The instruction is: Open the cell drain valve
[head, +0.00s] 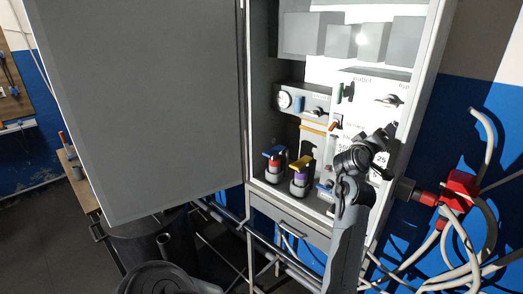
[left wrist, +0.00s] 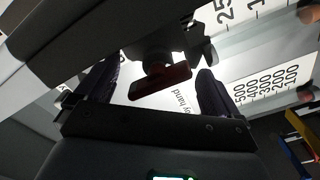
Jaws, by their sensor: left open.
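A valve with a red bar handle (left wrist: 160,82) and a dark stem shows in the left wrist view, on the pale printed panel. I take it to be the cell drain valve, though no label naming it is readable. My left gripper (left wrist: 154,90) is open, with one finger on each side of the handle; contact cannot be told. In the head view my left gripper (head: 376,143) is in front of the cabinet's right-hand panel and seems to hide this handle. My right gripper is in neither view.
The cabinet's grey door (head: 145,100) stands open at the left. A red fitting with pale hoses (head: 459,190) is at the right.

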